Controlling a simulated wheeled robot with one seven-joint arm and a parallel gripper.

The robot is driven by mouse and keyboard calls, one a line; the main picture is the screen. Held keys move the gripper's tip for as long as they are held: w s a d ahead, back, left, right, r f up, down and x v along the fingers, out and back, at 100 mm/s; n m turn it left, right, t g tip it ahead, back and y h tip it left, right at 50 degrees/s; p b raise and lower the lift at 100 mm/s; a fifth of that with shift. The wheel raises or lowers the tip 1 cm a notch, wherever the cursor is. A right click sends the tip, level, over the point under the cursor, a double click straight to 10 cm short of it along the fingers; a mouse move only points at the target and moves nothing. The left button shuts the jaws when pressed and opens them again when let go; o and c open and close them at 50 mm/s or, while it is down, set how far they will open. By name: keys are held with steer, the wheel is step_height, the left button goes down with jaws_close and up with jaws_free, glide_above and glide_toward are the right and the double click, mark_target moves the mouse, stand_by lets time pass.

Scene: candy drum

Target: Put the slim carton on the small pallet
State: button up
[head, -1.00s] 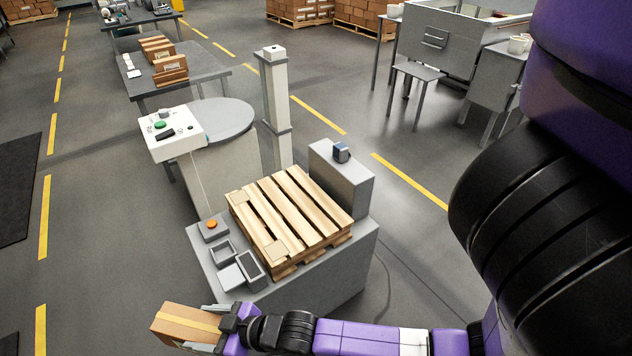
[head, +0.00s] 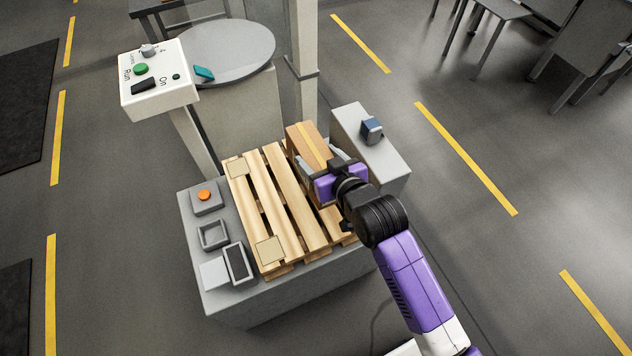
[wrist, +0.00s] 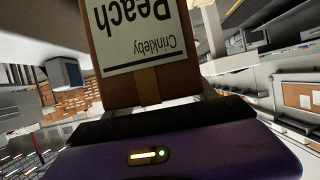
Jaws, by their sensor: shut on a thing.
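The slim carton (head: 304,146) is brown cardboard with a yellow tape strip. My gripper (head: 332,172) is shut on it and holds it at the far right corner of the small pallet (head: 262,195). I cannot tell whether the carton touches the slats or hangs just above them. The pallet is light wood and lies on a grey stand. My gripper and arm hide part of its right side.
A grey block with a dark blue device (head: 371,129) stands right of the pallet. Left of it are an orange button (head: 204,194) and small trays (head: 213,235). A control panel (head: 157,78), a round table (head: 228,50) and a post (head: 303,70) stand behind.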

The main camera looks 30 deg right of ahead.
steer(key=w+r, duration=0.3)
steer(key=r, duration=0.2)
steer(key=w+r+b, duration=0.1)
steer(key=w+r, duration=0.1)
steer(key=shift+w+d+r, duration=0.15)
steer(key=shift+w+d, duration=0.15)
steer(key=shift+d, duration=0.1)
steer(key=f+b, duration=0.1)
steer(key=f, duration=0.8)
steer(key=f+b, duration=0.1)
steer(key=f, duration=0.9)
steer(key=shift+w+a+f, duration=0.1)
steer(key=shift+a+f, duration=0.1)
steer(key=shift+f, duration=0.05)
steer(key=shift+f, duration=0.1)
steer(key=o, duration=1.9)
steer(key=shift+f, duration=0.1)
steer(key=shift+s+r, duration=0.2)
steer(key=p+v, duration=0.1)
steer(key=v, duration=1)
steer(key=shift+s+a+r, duration=0.1)
steer(key=shift+s+a, duration=0.05)
steer(key=shift+s, duration=0.2)
